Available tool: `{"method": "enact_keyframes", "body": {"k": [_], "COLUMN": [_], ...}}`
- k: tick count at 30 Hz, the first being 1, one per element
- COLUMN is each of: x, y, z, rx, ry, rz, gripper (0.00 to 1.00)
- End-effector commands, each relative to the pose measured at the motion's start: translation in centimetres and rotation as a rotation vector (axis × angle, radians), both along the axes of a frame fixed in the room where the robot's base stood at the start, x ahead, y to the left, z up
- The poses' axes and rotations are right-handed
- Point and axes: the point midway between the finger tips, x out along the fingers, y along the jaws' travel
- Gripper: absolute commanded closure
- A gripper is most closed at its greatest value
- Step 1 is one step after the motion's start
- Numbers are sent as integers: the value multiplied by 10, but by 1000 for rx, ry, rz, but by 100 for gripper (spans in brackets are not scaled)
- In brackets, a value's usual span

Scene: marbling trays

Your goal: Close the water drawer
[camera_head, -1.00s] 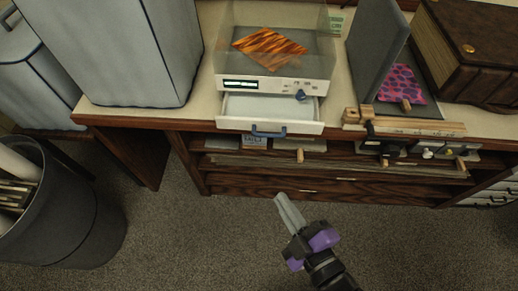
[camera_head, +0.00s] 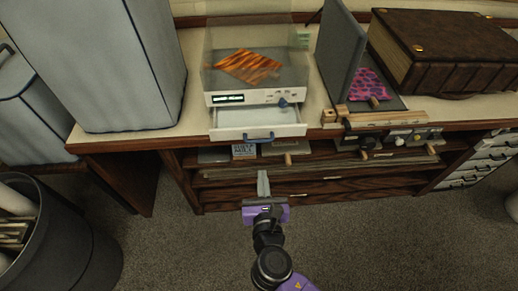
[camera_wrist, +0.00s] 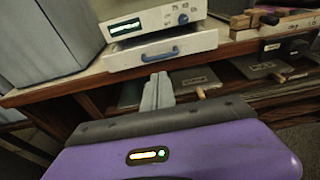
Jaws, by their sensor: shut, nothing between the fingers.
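The water drawer (camera_head: 228,132) is a white drawer with a blue handle (camera_head: 258,138), pulled out from under a white device (camera_head: 262,97) on the bench. In the wrist view the open drawer (camera_wrist: 187,45) and its blue handle (camera_wrist: 161,56) show ahead of my gripper. My gripper (camera_head: 263,176) is below and in front of the drawer, with its fingers together and empty. The fingertips (camera_wrist: 158,80) point toward the drawer front, below the handle, and appear apart from it.
A large grey box (camera_head: 100,65) stands on the bench at left. A grey panel (camera_head: 340,55), wooden bars (camera_head: 385,118) and a brown book-like case (camera_head: 440,50) are at right. Shelves lie below the bench top. A bin (camera_head: 60,245) stands on the floor at left.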

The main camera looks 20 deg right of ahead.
Motion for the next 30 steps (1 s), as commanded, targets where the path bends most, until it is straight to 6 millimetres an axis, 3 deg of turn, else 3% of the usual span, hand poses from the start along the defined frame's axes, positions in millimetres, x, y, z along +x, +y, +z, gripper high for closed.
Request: {"method": "enact_keyframes", "body": {"k": [12, 18, 30], "x": [75, 103, 117], "y": [-25, -35, -40], "z": [-16, -22, -26], "rx": [4, 4, 4], "ry": [-2, -3, -1], "rz": [-2, -1, 1], "gripper": [100, 100, 100]}}
